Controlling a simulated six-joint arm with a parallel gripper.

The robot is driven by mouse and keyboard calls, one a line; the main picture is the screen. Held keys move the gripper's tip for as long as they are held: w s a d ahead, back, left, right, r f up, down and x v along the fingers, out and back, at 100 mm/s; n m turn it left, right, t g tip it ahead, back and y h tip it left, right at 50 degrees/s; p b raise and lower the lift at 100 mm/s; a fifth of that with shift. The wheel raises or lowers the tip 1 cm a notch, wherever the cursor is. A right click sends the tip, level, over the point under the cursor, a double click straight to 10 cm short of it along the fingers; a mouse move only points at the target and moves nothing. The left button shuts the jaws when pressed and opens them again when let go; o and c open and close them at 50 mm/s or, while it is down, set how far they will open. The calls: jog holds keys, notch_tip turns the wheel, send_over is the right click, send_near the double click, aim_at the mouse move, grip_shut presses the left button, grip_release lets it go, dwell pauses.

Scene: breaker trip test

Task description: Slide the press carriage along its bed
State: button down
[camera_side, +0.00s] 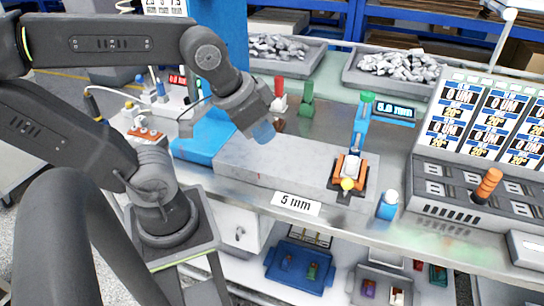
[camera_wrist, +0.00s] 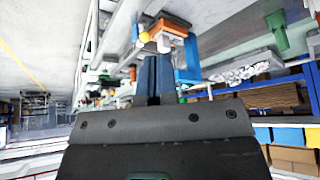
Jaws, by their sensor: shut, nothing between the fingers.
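The press carriage (camera_side: 347,177), an orange and black block with a yellow knob, sits at the right end of the long grey bed (camera_side: 270,162). A blue upright with a green top (camera_side: 360,125) stands just behind it. My gripper (camera_side: 264,132) is above the left part of the bed, to the left of the carriage and apart from it. In the wrist view my gripper (camera_wrist: 155,60) shows its two blue fingers together with nothing between them. An orange part with a white ball (camera_wrist: 165,33) shows beyond the fingertips. The side view shows the fingers only small.
A "5 mm" label (camera_side: 296,204) is on the bench front. A small display (camera_side: 394,112) stands behind the carriage. A blue and white knob (camera_side: 388,204) is to its right. Red and green pieces (camera_side: 306,98) stand behind the bed. A grey console (camera_side: 470,190) fills the right.

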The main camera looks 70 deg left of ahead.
aim_at(347, 179)
jog(key=c, duration=1.8)
grip_release()
